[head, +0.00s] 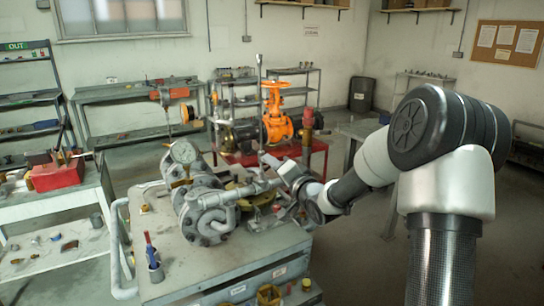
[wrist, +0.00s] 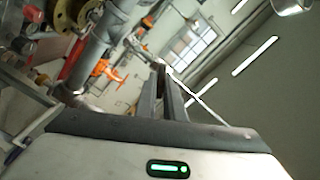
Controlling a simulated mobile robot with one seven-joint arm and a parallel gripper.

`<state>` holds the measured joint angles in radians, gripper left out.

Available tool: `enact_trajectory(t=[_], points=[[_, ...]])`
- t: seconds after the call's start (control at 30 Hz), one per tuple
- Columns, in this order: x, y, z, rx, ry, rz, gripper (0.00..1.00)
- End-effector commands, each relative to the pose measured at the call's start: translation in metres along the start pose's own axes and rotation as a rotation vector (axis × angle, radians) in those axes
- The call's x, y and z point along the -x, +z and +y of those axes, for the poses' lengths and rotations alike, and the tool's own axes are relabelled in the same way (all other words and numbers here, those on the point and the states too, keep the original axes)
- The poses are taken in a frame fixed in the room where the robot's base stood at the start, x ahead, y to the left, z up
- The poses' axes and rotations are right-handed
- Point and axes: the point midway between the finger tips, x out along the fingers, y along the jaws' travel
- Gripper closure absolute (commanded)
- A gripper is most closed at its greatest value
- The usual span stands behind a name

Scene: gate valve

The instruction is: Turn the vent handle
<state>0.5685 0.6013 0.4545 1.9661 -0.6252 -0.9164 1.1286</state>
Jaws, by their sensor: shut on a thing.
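The grey valve body (head: 209,212), with its round bolted flanges and a dial gauge on top, stands on the workbench. A thin upright grey rod with a small knob at its top, which I take as the vent handle (head: 260,95), rises behind and to the right of it. My gripper (head: 268,160) reaches in from the right and is shut at the rod's lower part. In the wrist view my gripper's fingers (wrist: 162,80) lie close together, and a thin pale line runs from their tips to the lower right. The exact grip is too small to see.
The workbench (head: 170,270) also carries a small cup of tools (head: 153,262) at its front left. An orange valve (head: 277,118) stands on a red stand behind. A side bench with a red box (head: 57,173) is at the left. Floor is free at the right.

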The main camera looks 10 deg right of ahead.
Motion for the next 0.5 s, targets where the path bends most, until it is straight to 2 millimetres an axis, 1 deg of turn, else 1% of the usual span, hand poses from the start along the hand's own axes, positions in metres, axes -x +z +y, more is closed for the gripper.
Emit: enact_trajectory(t=[0.03,0.2,0.5], points=[[0.0003,-0.0026,-0.0021,-0.046,0.001,0.001,1.0],[0.0003,-0.0022,-0.0004,-0.204,0.002,0.001,1.0],[0.0003,-0.0011,0.0024,-0.431,0.001,0.002,1.0]])
